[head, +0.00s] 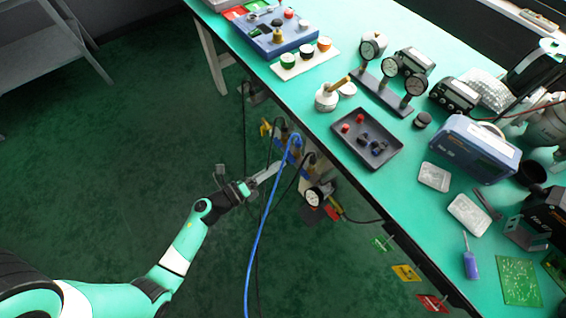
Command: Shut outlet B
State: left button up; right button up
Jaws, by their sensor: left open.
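A valve assembly with blue and brass-coloured parts (308,160) hangs below the front edge of the bench. A round gauge (314,196) sits at its lower end, and a yellow part (266,127) shows at its upper left. I cannot tell which fitting is outlet B; no label is readable. My left gripper (272,172) is open, just left of the assembly's middle. I cannot tell whether its fingers touch anything. The fingers and hoses partly hide the assembly. My right gripper is not in view.
A blue hose (262,228) and dark cables hang close to my left gripper. The green bench (297,98) holds a black parts tray (391,152), gauges and instruments. Coloured tags (405,272) hang along its front edge.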

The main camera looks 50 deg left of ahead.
aim_at(290, 158)
pick_arm(q)
jog(key=w, duration=0.3)
jog(key=shift+d, duration=0.2)
grip_shut()
